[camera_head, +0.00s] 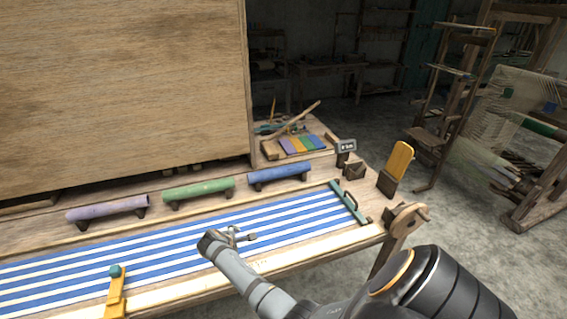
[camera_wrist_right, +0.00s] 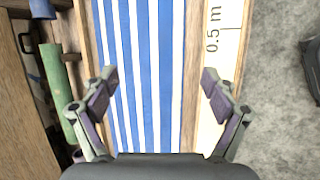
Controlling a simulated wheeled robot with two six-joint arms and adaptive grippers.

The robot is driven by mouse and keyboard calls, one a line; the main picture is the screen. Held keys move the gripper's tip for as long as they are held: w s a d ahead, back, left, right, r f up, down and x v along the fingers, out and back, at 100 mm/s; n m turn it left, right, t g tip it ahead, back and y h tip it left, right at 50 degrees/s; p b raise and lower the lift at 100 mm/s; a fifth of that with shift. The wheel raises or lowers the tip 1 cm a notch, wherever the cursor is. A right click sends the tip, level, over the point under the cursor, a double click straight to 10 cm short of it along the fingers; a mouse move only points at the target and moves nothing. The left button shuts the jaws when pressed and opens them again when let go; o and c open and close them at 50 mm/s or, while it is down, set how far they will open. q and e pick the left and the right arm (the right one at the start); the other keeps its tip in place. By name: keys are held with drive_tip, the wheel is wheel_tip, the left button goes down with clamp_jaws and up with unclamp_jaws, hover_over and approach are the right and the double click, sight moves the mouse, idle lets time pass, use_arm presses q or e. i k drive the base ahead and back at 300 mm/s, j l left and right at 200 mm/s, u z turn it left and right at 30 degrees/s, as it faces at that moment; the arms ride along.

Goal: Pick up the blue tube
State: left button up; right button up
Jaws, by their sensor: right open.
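The blue tube (camera_head: 280,174) lies on dark supports along the back of the loom's front beam, to the right of the green tube. Its near end also shows in the top left corner of the right wrist view (camera_wrist_right: 42,8); the rest is cut off there. My right gripper (camera_head: 232,238) is over the blue-and-white striped cloth (camera_head: 310,215), in front of the tubes and apart from them. In the right wrist view its two fingers (camera_wrist_right: 157,80) are spread wide with nothing between them but cloth below. My left gripper is in neither view.
The green tube (camera_head: 199,190) and purple tube (camera_head: 107,208) lie in line to the left. A large wooden panel (camera_head: 120,90) rises behind them. A yellow piece with a teal knob (camera_head: 115,292) stands at front left.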

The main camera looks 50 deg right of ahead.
sight(300, 168)
drive_tip(key=i+l, duration=0.15)
drive_tip(key=l, duration=0.25)
drive_tip(key=i+l, duration=0.1)
drive_tip(key=l, duration=0.25)
drive_tip(key=i+l, duration=0.15)
drive_tip(key=l, duration=0.25)
drive_tip(key=i+l, duration=0.15)
drive_tip(key=l, duration=0.25)
drive_tip(key=i+l, duration=0.1)
drive_tip(key=l, duration=0.3)
drive_tip(key=i+l, duration=0.15)
drive_tip(key=l, duration=0.2)
